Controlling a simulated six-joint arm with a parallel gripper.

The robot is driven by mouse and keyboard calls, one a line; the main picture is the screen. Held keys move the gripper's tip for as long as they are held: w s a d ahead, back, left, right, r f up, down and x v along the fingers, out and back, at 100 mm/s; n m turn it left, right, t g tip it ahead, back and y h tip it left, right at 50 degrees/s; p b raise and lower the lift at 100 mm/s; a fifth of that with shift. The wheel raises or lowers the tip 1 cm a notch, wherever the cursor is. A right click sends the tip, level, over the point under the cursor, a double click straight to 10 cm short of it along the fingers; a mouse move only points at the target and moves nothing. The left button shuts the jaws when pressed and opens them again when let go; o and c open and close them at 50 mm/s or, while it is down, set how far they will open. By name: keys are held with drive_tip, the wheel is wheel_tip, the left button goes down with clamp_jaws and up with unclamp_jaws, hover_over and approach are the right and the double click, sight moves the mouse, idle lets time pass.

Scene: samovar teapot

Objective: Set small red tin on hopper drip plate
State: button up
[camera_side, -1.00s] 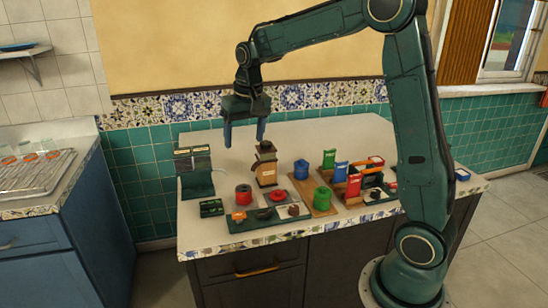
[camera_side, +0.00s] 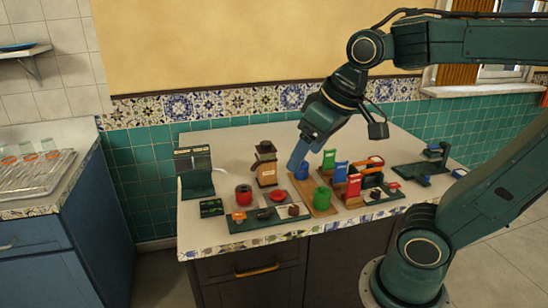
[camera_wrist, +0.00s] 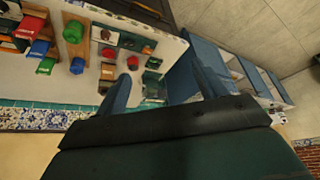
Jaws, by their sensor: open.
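A round red tin (camera_side: 243,194) stands on the counter left of centre, and it also shows partly in the wrist view (camera_wrist: 132,62). I take it for the small red tin. A dark green machine (camera_side: 195,160) with a low base plate (camera_side: 197,184) stands at the left back; a brown hopper-like unit (camera_side: 265,168) stands nearer the middle. I cannot tell for sure which carries the hopper drip plate. My gripper (camera_side: 299,158) is tilted, apart from the red tin and to its right, near the blue tin. In the wrist view its fingers (camera_wrist: 150,90) are spread with nothing between them.
A blue tin (camera_side: 301,170) and a green tin (camera_side: 322,199) stand on a wooden board. Red, green and blue packets crowd the centre right. A dark tray (camera_side: 262,221) holds small items at the front. A dark green stand (camera_side: 424,172) sits at right. The back counter is clear.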

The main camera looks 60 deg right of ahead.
drive_tip(key=shift+n+t, duration=0.4)
drive_tip(key=shift+n, duration=0.2)
drive_tip(key=s, duration=0.1)
drive_tip(key=s+f, duration=0.1)
drive_tip(key=s, duration=0.1)
drive_tip(key=s+a+f, duration=0.1)
drive_tip(key=s, duration=0.1)
